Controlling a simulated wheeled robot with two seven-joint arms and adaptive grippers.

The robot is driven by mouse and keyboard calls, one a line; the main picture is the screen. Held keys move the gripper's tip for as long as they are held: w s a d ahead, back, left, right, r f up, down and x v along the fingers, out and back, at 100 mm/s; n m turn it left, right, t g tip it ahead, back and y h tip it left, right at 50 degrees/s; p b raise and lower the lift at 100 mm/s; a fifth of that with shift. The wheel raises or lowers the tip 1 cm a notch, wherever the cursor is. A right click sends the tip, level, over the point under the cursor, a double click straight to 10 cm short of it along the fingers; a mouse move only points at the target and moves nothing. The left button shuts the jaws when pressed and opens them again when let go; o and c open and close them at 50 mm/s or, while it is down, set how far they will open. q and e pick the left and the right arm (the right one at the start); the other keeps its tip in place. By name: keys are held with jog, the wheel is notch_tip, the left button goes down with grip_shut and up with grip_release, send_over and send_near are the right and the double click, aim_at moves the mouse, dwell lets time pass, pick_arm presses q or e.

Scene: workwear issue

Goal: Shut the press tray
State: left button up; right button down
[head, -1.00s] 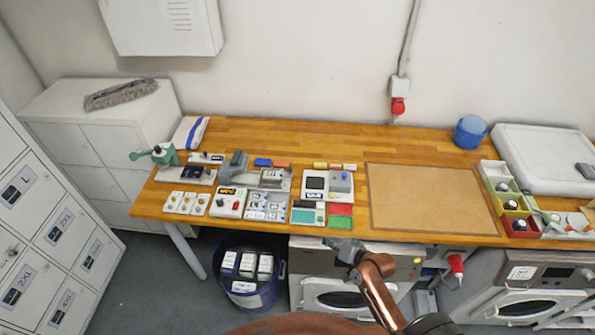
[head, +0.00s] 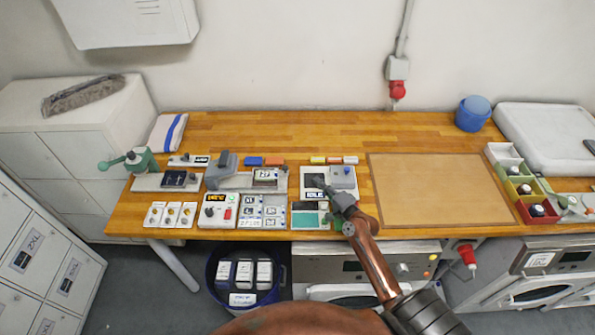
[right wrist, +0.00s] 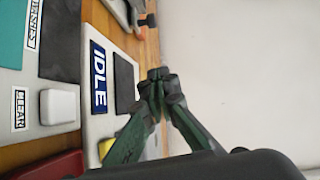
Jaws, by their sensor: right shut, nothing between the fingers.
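On the left of the bench, a green lever press (head: 142,160) stands on a pale base with a dark pad (head: 174,180). Beside it, a grey press-like unit (head: 228,165) has a pale tray or plate (head: 238,182) reaching right, with a labelled card on it. I cannot tell for sure which one carries the press tray. My right gripper (head: 333,190) is shut and empty, above a white device with a dark display reading IDLE (head: 314,195). In the right wrist view, the shut fingertips (right wrist: 157,76) show beside the IDLE panel (right wrist: 98,76); contact is unclear. My left gripper is not in view.
A control box (head: 217,209), knob plates (head: 172,214) and a label board (head: 262,210) fill the front left. A tan mat (head: 440,188) lies empty right of centre. Coloured bins (head: 522,190) stand at the right. A blue bucket (head: 242,278) is below the bench.

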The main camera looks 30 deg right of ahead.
jog(key=w, duration=0.2)
jog(key=w+a, duration=0.1)
jog(key=w, duration=0.2)
jog(key=shift+w+a+f, duration=0.25)
jog(key=shift+w+a, duration=0.05)
jog(key=shift+a, duration=0.1)
jog(key=w, duration=0.3)
jog(key=shift+f, duration=0.2)
jog(key=shift+w+a+f+p, duration=0.15)
jog(key=shift+w+a+p, duration=0.2)
jog(key=shift+w+a, duration=0.35)
jog(key=shift+w+a+f+p, duration=0.15)
jog(key=shift+w+a+p, duration=0.25)
jog(key=shift+a, duration=0.35)
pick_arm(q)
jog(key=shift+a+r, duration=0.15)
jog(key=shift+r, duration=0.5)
